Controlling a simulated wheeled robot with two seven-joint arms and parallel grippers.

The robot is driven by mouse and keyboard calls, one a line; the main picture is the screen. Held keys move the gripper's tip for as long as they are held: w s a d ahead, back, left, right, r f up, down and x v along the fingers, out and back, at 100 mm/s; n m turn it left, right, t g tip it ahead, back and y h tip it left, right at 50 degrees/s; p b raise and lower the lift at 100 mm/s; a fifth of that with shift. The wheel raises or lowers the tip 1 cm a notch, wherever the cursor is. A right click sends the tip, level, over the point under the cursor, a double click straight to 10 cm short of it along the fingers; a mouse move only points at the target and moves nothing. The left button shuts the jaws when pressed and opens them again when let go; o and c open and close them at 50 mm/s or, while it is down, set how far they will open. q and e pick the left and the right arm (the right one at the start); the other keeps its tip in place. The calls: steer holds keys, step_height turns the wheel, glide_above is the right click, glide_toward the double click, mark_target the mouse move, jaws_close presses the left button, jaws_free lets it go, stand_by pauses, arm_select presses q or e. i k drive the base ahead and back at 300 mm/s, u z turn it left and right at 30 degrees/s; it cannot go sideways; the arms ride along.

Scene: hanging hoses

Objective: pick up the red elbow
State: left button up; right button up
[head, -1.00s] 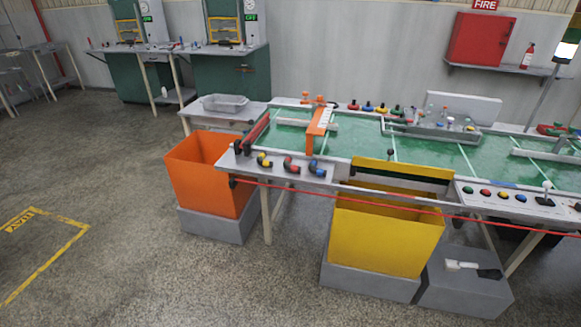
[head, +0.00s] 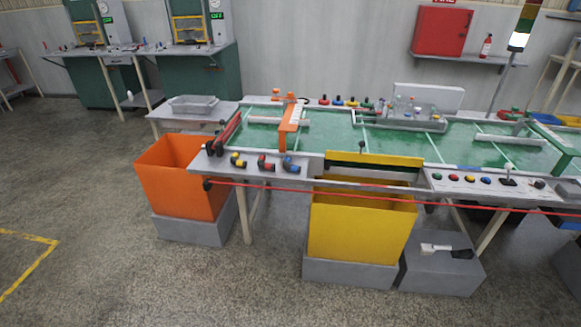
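The red elbow (head: 266,163) is a short, bent red piece with dark ends. It sits on the grey front ledge (head: 217,164) at the left end of the green-topped table. A yellow elbow (head: 238,160) lies to its left and a blue elbow (head: 291,164) to its right, each apart from it. Neither of my grippers shows in the head view.
An orange bin (head: 180,178) stands below the ledge at left, and a yellow bin (head: 360,228) stands in front of the table. A red line (head: 290,190) runs along the table front. Open floor (head: 120,250) lies at left and in front.

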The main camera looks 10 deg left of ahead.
mark_target(260, 162)
steer(key=z, duration=0.5)
steer(key=i, duration=1.65)
steer(key=u, duration=0.45)
